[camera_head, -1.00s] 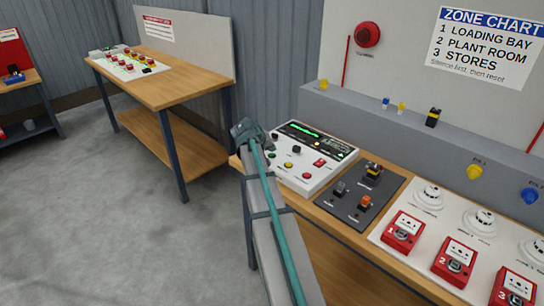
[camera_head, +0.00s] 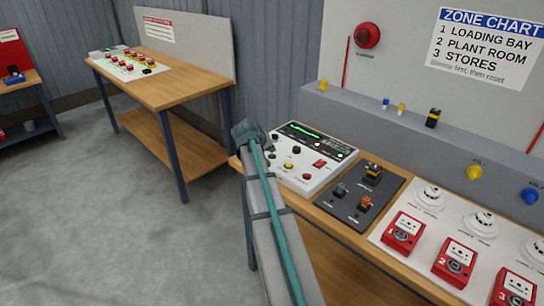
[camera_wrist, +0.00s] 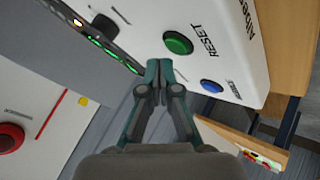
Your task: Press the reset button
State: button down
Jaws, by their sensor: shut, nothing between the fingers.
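The green reset button (camera_wrist: 178,43) sits on the white control panel (camera_wrist: 240,30), with the word RESET printed beside it. My gripper (camera_wrist: 158,65) is shut and empty, its fingertips together just beside the green button in the wrist view. The picture does not show clearly whether they touch the panel or how high they are above it.
A blue button (camera_wrist: 212,86) and a black knob (camera_wrist: 104,25) flank the green one. A dark plate with switches (camera_head: 350,215) and red call points (camera_head: 403,230) stand to the right on the bench. A second bench (camera_head: 180,85) is at the left; floor between is clear.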

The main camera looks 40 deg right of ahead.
aim_at(271, 156)
jog(key=shift+f, duration=0.1)
jog(key=shift+f+b, duration=0.3)
jog(key=shift+f, duration=0.05)
jog(key=shift+f+b, duration=0.3)
jog(key=shift+f, duration=0.15)
dwell(0.8)
jog(key=shift+r, duration=0.2)
jog(key=shift+r+p, duration=0.4)
jog(key=shift+r, duration=0.3)
jog(key=shift+r, duration=0.1)
jog(key=shift+r+p, duration=1.2)
jog(key=shift+r, duration=1.2)
